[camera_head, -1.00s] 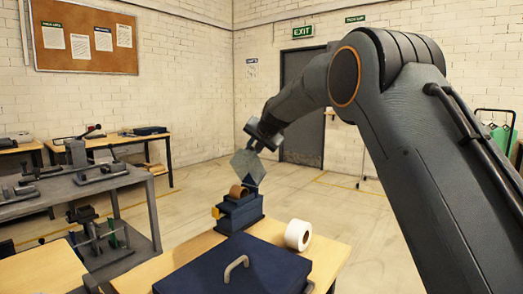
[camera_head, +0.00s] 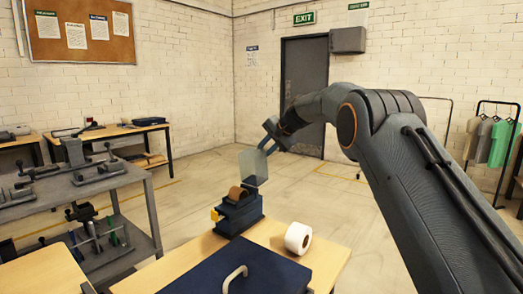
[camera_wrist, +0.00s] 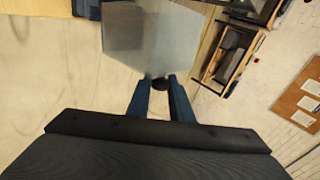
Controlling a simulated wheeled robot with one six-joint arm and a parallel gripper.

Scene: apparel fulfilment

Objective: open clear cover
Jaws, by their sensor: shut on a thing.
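The clear cover (camera_head: 254,167) is a see-through panel standing raised and nearly upright over the dark blue machine (camera_head: 239,214). A brown roll (camera_head: 238,194) sits in the machine below it. My gripper (camera_head: 268,149) is at the cover's upper right edge. In the wrist view, my gripper (camera_wrist: 160,82) has its fingers close around a small dark piece at the edge of the cover (camera_wrist: 150,38), which fills the top middle. The hold itself is small and partly hidden in the head view.
A dark blue case (camera_head: 245,272) with a pale handle lies in front. A grey bench (camera_head: 75,185) with metal tools is at left. Floor behind the table is clear.

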